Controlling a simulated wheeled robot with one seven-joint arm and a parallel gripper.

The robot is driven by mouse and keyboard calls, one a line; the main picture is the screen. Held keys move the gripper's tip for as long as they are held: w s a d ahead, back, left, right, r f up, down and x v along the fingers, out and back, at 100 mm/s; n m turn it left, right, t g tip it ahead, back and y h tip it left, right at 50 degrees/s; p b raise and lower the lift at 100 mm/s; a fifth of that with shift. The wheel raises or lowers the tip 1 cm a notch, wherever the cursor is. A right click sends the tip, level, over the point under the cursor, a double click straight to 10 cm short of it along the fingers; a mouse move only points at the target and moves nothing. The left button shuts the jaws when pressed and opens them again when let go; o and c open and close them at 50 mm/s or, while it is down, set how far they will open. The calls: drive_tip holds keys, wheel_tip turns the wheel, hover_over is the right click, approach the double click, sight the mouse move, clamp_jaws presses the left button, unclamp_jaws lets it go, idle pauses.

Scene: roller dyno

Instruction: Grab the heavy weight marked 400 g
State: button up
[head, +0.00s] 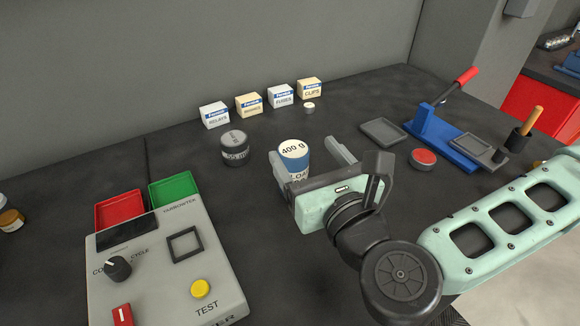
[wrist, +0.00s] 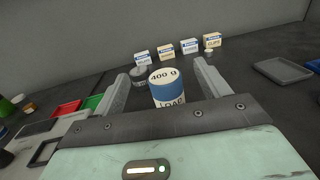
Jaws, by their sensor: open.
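The 400 g weight (head: 294,154) is a blue cylinder with a white top marked "400 g" and a pale label band lower down. It stands upright on the dark bench top. My gripper (head: 306,152) is open, with one finger on each side of the weight. In the wrist view the weight (wrist: 165,87) stands between the open fingers (wrist: 157,78), with clear gaps visible on both sides. Its lower part is hidden by the gripper body. I cannot tell how far the fingertips are above the bench.
A dark round tin (head: 234,149) stands left of the weight. Several small labelled boxes (head: 249,105) line the back. A grey tester (head: 165,262) with red (head: 119,210) and green (head: 174,189) trays is at left. A blue lever press (head: 440,131) and red button (head: 423,158) are at right.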

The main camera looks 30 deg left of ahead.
wheel_tip(320, 180, down, 8)
drive_tip(key=shift+r, duration=0.1)
drive_tip(key=shift+w+a+r, duration=0.15)
drive_tip(key=shift+w+a, duration=0.15)
drive_tip(key=shift+a, duration=0.15)
drive_tip(key=shift+p+x, duration=0.9)
drive_tip(key=shift+x, duration=2.3)
drive_tip(key=c, duration=1.3)
